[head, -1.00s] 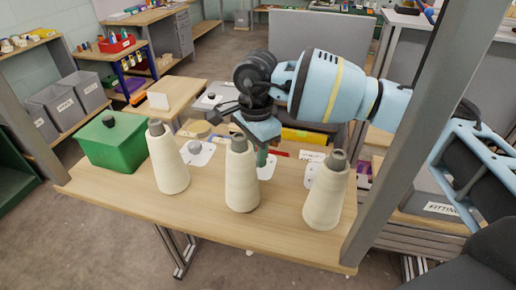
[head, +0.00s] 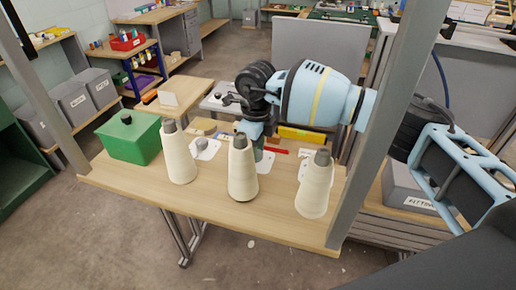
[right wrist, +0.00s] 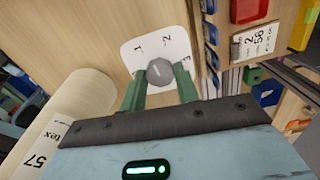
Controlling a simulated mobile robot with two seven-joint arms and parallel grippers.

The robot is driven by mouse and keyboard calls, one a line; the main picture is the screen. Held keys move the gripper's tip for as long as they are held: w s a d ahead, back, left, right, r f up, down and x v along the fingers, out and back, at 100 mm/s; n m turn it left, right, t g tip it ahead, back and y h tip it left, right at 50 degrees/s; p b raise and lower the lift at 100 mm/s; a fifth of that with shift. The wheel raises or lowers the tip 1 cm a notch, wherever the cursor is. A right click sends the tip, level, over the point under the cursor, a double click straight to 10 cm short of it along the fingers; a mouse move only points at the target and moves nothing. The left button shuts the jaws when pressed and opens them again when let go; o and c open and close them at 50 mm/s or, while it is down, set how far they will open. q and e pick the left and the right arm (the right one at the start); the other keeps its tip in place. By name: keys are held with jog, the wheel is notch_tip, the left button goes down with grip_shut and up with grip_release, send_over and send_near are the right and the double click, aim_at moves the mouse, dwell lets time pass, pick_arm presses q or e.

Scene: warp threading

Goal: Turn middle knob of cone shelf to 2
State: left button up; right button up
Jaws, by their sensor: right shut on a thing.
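The cone shelf (head: 215,207) carries three cream yarn cones: left (head: 180,160), middle (head: 242,172) and right (head: 315,188). Behind the middle cone, my right gripper (head: 258,150) reaches down to the middle dial plate (head: 267,163). In the right wrist view its green fingers are shut on the round grey middle knob (right wrist: 159,72), one on each side. The white dial plate (right wrist: 150,43) around the knob shows 1, 2 and a partly covered 3. A pale mark shows on the knob, but I cannot tell which number it points at. My left gripper is out of view.
The left knob (head: 202,143) stands on its own white plate behind the left cone. A green box (head: 130,143) sits at the shelf's left end. Grey uprights (head: 375,130) rise at both sides. In the wrist view, a cone (right wrist: 75,100) stands close left of the fingers.

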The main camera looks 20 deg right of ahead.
jog(key=m, duration=0.3)
jog(key=shift+m, duration=2)
jog(key=o, duration=1)
jog(key=shift+r, duration=0.1)
jog(key=shift+r, duration=3.8)
